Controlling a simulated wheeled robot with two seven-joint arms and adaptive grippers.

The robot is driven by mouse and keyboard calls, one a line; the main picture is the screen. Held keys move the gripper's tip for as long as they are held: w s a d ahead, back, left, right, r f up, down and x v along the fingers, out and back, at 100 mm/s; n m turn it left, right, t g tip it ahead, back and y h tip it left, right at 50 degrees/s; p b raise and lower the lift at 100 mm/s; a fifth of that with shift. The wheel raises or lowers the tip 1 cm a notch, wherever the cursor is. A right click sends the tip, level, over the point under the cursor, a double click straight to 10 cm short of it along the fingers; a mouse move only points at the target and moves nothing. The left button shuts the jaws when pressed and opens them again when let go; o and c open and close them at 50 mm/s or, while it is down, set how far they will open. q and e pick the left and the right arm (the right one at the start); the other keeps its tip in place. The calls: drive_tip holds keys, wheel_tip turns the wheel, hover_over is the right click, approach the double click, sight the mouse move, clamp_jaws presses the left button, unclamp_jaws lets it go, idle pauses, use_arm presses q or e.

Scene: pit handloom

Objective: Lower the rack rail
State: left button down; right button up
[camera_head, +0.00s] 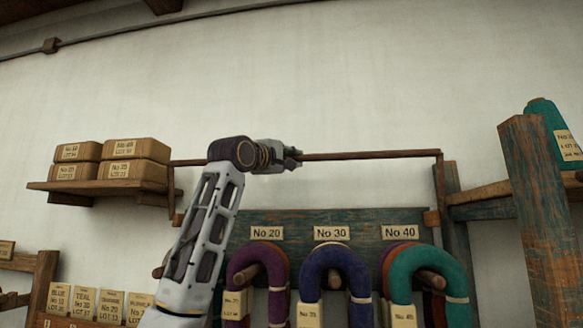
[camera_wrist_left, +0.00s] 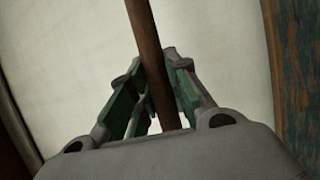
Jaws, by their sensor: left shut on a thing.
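The rack rail (camera_head: 370,155) is a thin brown bar running level across the wall above the yarn rack. Its right end meets an upright bracket (camera_head: 441,185), and its left end reaches a bracket beside the shelf. My left gripper (camera_head: 293,158) is shut on the rail near its middle. In the left wrist view the rail (camera_wrist_left: 145,45) passes between the two green-padded fingers (camera_wrist_left: 158,100). Part of the rail is hidden behind my left wrist. My right gripper does not show.
A blue-green board (camera_head: 300,216) below the rail holds hanging purple, blue and teal yarn hanks (camera_head: 330,262) with number labels. Paper-wrapped packs (camera_head: 135,148) sit on a shelf (camera_head: 90,186) at left. A wooden post (camera_head: 540,210) and teal cone (camera_head: 545,115) stand at right.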

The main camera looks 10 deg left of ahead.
use_arm(q)
drive_tip(key=s+b, duration=0.1)
drive_tip(key=s+f+m+t+h+b, duration=0.1)
drive_tip(key=s+b, duration=0.1)
drive_tip(key=b, duration=0.1)
drive_tip(key=shift+s+f+t+h, duration=0.3)
drive_tip(key=shift+t, duration=0.1)
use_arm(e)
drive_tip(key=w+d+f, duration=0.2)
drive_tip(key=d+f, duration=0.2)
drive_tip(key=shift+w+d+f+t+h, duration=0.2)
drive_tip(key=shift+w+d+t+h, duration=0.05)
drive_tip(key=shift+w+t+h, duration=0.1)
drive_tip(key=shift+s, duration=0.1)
use_arm(q)
drive_tip(key=c, duration=1.3)
unclamp_jaws()
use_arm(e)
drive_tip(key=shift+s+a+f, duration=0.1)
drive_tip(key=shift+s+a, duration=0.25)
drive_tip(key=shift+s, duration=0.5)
use_arm(q)
drive_tip(key=shift+r, duration=0.1)
